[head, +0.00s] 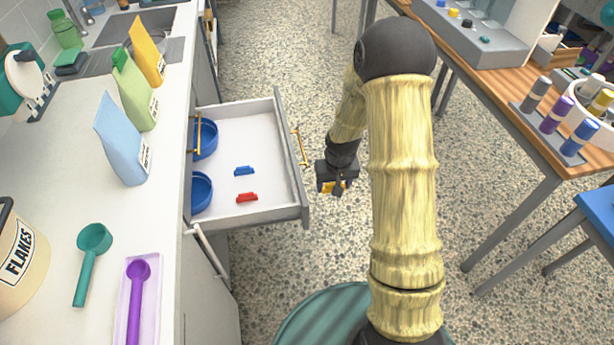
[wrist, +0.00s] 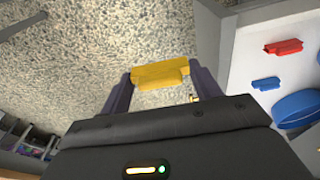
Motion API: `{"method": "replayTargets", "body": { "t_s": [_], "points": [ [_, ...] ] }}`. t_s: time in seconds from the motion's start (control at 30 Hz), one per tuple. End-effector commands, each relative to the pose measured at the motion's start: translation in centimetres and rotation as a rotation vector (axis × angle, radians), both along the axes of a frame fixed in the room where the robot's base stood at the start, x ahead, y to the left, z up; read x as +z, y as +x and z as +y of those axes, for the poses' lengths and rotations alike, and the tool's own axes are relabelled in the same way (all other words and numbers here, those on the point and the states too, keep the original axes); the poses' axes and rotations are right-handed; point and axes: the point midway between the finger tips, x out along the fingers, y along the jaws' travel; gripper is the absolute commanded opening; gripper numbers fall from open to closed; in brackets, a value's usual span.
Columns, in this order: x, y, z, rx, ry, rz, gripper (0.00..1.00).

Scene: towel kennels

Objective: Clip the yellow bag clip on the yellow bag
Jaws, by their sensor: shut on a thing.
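The yellow bag (head: 146,52) stands upright on the counter at the far left, behind a green bag and a light blue bag. My gripper (head: 334,186) is just right of the open drawer's front, above the floor. It is shut on the yellow bag clip (wrist: 161,75), which spans both fingers in the wrist view. In the head view only a bit of the clip shows under the gripper. The clip and the yellow bag are far apart.
The open drawer (head: 292,160) holds a blue clip (head: 244,171), a red clip (head: 246,198) and blue bowls (head: 201,190). The green bag (head: 135,95) and light blue bag (head: 122,140) stand on the counter. A wooden table (head: 505,95) is at right. Floor between is clear.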

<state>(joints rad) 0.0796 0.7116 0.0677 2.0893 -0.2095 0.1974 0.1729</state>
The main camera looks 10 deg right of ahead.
Motion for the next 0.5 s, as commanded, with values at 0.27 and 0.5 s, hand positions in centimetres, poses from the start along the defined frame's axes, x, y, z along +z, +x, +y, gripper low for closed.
{"method": "replayTargets", "body": {
  "t_s": [0.27, 0.5],
  "points": [
    [-4.1, 0.2, 0.4, 0.004, 0.0, -0.002, 0.42],
    [-6.7, 0.2, 0.4, 0.004, 0.0, -0.002, 0.42]
  ]
}}
